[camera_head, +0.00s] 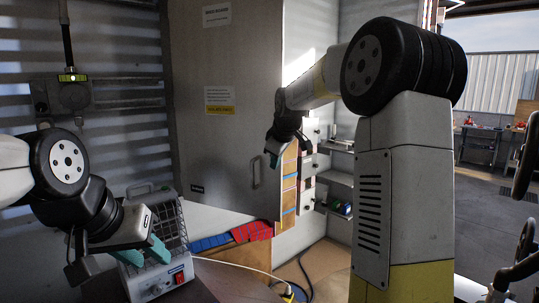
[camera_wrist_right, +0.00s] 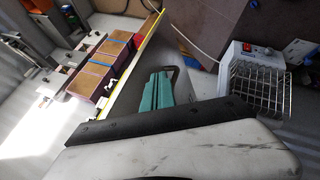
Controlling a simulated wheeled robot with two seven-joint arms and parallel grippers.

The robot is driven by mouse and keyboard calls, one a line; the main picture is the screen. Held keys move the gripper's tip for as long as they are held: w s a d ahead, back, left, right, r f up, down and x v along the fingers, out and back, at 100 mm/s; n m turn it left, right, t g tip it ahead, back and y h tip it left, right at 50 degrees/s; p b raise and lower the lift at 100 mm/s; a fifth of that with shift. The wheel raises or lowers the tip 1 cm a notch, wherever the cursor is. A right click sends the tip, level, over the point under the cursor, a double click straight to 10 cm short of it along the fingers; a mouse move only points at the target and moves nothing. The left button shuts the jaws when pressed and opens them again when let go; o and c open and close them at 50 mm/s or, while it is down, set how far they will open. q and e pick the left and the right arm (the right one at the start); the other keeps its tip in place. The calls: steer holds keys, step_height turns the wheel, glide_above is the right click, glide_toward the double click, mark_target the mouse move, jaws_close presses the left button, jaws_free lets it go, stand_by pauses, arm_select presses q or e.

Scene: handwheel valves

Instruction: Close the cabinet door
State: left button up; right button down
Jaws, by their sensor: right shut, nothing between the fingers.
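The cabinet door (camera_head: 222,120) is a tall grey panel with notices and a pull handle (camera_head: 256,172) low near its right edge. It stands open, with the cabinet interior showing to its right. My right gripper (camera_head: 273,159) is shut and empty, in front of the door's right edge and above the handle in the picture. Its teal fingers (camera_wrist_right: 156,92) lie together in the right wrist view, close to the door edge; contact cannot be told. My left gripper (camera_head: 144,255) is open, by the wire-caged device, away from the door.
The wire-caged device (camera_head: 172,284) with a red switch stands at lower left. Red and blue items (camera_head: 245,233) lie below the door. Wooden boxes (camera_head: 289,190) and shelves (camera_head: 338,180) sit right of the door edge. A pale cable (camera_head: 235,265) crosses the front.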

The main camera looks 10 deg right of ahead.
mark_target(276, 172)
steer(key=shift+w+d+f, duration=0.3)
steer(key=shift+w+f, duration=0.15)
steer(key=shift+w, duration=0.45)
steer(key=shift+w+d+f, duration=0.35)
steer(key=shift+w+f, duration=0.15)
steer(key=shift+w, duration=0.45)
steer(key=shift+w+d+f, duration=0.3)
steer(key=shift+w+f, duration=0.15)
steer(key=shift+w, duration=0.45)
